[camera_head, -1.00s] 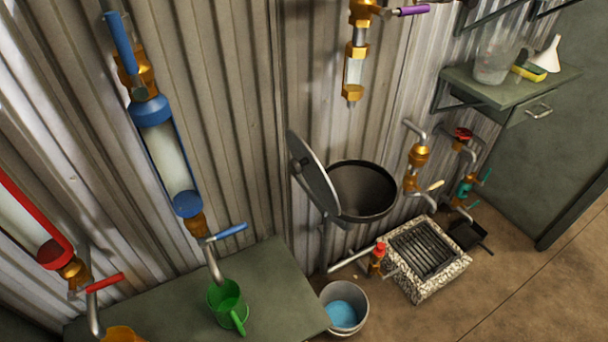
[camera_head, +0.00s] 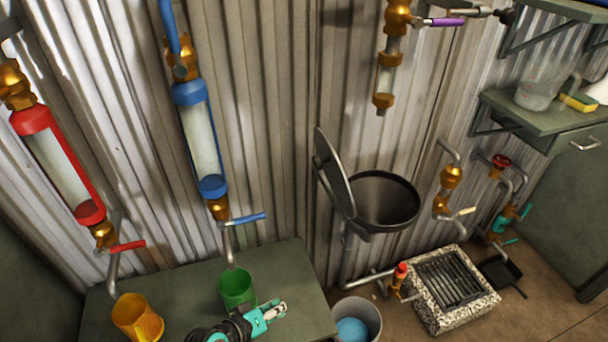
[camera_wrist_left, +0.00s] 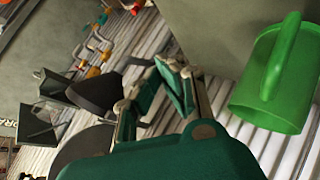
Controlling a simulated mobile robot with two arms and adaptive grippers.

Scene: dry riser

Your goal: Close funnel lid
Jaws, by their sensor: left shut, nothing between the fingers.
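The funnel (camera_head: 385,203) is a wide dark bowl mounted at the corrugated wall, right of centre in the head view. Its round grey lid (camera_head: 334,172) stands open, tilted up on the funnel's left side, leaving the mouth uncovered. My left gripper (camera_head: 280,309), teal and black with pale fingertips, is shut and empty. It appears over the green table, below and left of the funnel and apart from it. The left wrist view shows its fingers close up and a dark funnel shape (camera_wrist_left: 96,92) beyond them. My right gripper is not in view.
A green mug (camera_head: 237,288) is close to my left gripper on the table (camera_head: 290,270); a yellow mug (camera_head: 138,318) stands farther left. A bucket (camera_head: 362,312) and a stone grate block (camera_head: 450,290) are below the funnel. Pipes and valves line the wall.

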